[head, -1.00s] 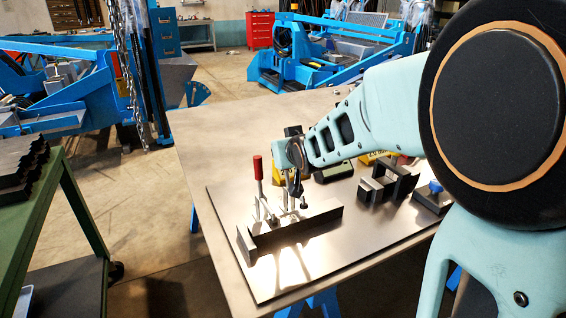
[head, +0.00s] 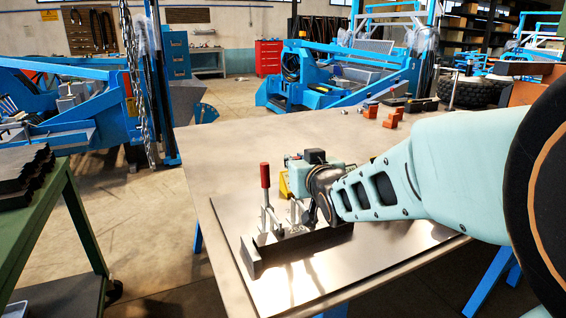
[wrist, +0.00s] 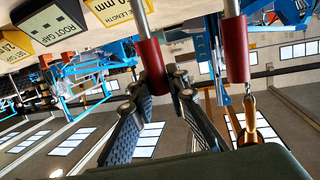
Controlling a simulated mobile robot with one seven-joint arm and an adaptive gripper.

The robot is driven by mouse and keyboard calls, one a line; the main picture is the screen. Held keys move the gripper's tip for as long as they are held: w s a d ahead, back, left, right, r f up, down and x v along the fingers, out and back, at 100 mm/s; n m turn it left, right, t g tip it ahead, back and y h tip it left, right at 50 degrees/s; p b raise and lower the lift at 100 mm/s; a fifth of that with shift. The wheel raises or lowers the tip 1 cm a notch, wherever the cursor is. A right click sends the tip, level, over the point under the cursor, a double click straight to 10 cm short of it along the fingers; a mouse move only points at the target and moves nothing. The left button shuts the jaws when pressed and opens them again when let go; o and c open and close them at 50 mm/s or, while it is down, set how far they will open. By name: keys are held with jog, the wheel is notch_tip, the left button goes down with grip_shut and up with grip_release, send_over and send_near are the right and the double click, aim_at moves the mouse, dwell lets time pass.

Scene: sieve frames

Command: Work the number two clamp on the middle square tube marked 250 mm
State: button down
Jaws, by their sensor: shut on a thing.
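A dark square tube (head: 300,246) lies on the steel plate (head: 275,290) on the table. Toggle clamps stand along its far side. The left clamp's red handle (head: 265,175) points up, clear of my gripper. My gripper is beside the tube's right half, low over the clamps; its fingers are partly hidden by my wrist in the head view. In the wrist view, my gripper (wrist: 160,95) is closed around the lower part of a red clamp handle (wrist: 150,65). A second red handle (wrist: 236,50) stands apart to the right of the fingers.
My arm covers the plate's right part. Orange blocks (head: 392,118) sit at the table's far side. A green cart (head: 60,200) stands at left.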

jog(key=c, duration=1.8)
grip_release()
jog(key=shift+c, duration=0.2)
jog(key=shift+r, duration=0.1)
